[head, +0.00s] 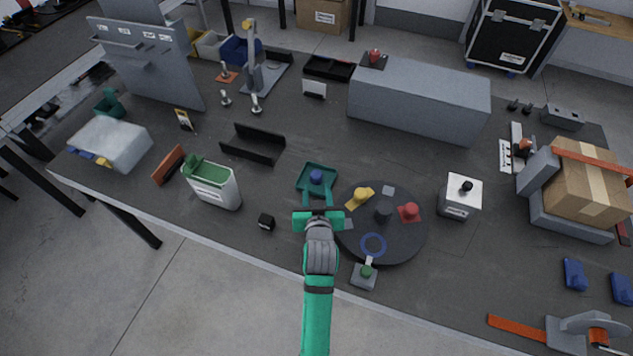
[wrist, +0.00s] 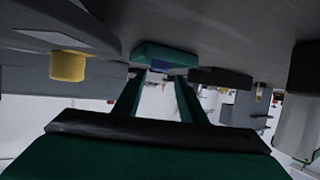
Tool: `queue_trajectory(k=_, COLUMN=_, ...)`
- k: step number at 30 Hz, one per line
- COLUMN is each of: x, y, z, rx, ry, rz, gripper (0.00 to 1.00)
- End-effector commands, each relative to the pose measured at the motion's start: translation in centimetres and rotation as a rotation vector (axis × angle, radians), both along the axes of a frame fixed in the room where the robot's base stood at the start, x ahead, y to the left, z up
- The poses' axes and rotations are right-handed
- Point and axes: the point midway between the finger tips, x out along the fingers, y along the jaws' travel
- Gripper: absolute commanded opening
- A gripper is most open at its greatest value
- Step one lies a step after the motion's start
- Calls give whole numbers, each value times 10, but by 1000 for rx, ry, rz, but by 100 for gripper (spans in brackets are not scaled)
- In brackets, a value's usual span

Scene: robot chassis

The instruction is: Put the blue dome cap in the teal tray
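The blue dome cap (head: 316,176) sits inside the small teal tray (head: 304,187), near its middle. In the wrist view the tray (wrist: 150,52) is seen from low down, and part of the blue cap (wrist: 168,68) shows at it. My gripper (head: 318,197) is at the tray's near side, pointing toward it. Its two green fingers (wrist: 157,85) are spread apart with nothing between them. Whether the fingertips touch the tray I cannot tell.
A dark round turntable (head: 405,245) with yellow and red pieces and a blue ring lies close to the right. A white box (head: 460,198) stands beyond it. A green-topped bin (head: 215,190) and a small black cube (head: 266,221) are on the left.

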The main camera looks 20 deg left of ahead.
Motion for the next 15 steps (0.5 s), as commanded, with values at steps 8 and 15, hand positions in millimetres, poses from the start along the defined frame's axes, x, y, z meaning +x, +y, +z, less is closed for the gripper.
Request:
queue_trajectory(k=8, x=-24, y=-9, z=11, rx=0, ry=0, rz=0, gripper=38)
queue_trajectory(k=15, x=-26, y=-10, z=11, rx=0, ry=0, rz=0, gripper=38)
